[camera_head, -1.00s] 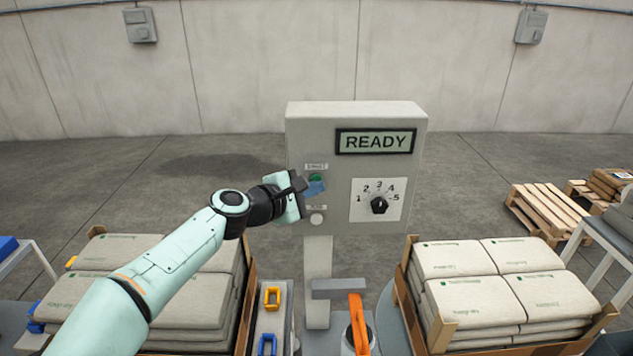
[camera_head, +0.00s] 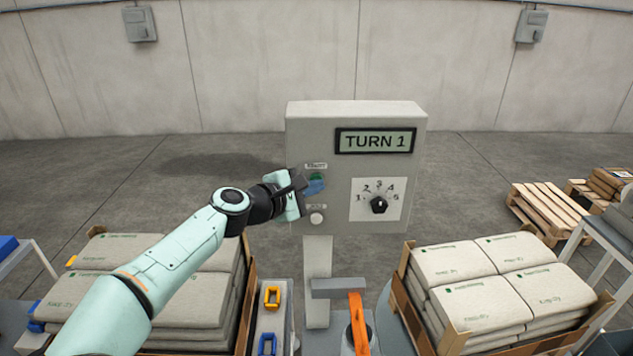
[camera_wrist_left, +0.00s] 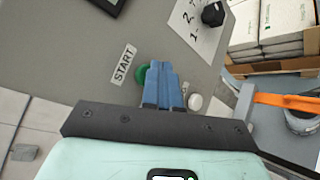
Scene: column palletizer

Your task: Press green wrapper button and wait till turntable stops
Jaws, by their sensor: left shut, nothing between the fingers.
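The grey wrapper control box (camera_head: 355,210) stands on a post, and its screen (camera_head: 375,141) reads "TURN 1". The green button (camera_head: 317,176) is on the box's left part under a label. In the left wrist view the green button (camera_wrist_left: 141,74) sits by a "START" label and is partly covered by my blue fingertips. My left gripper (camera_head: 314,187) is shut and empty, its tips at the button; I cannot tell whether they touch. The right pallet of sacks (camera_head: 490,265) stands turned a little beside the post. My right gripper is not in view.
A dial numbered 1 to 5 (camera_head: 379,205) and a pale round button (camera_head: 317,219) are on the box. An orange arm-like part (camera_head: 357,322) stands below. Another sack stack (camera_head: 215,285) is at left. Empty wooden pallets (camera_head: 541,207) lie at far right.

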